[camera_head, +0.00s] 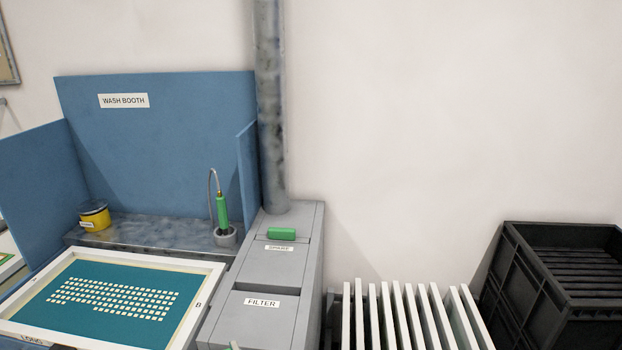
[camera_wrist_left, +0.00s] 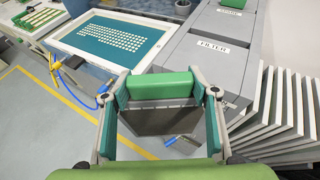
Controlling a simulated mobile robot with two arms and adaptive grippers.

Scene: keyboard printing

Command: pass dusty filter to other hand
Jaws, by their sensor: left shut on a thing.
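In the left wrist view, my left gripper (camera_wrist_left: 160,92) is shut on the dusty filter, a dark grey panel (camera_wrist_left: 160,118) with a green bar-shaped grip (camera_wrist_left: 160,84) along its top. The filter sits between the two fingers, clear of the cabinet and above the floor. The grey filter cabinet (camera_head: 229,325) stands at the lower middle of the head view, with a FILTER label (camera_head: 262,302) on its front part. My right gripper is in neither view. In the head view the filter cannot be made out.
A SPARE compartment with a green handle (camera_head: 281,233) is behind the FILTER part. A framed screen (camera_head: 208,275) lies left of the cabinet. A rack of white panels (camera_head: 412,318) and a black crate (camera_head: 560,285) stand right. A blue hose (camera_wrist_left: 75,96) hangs near the screen.

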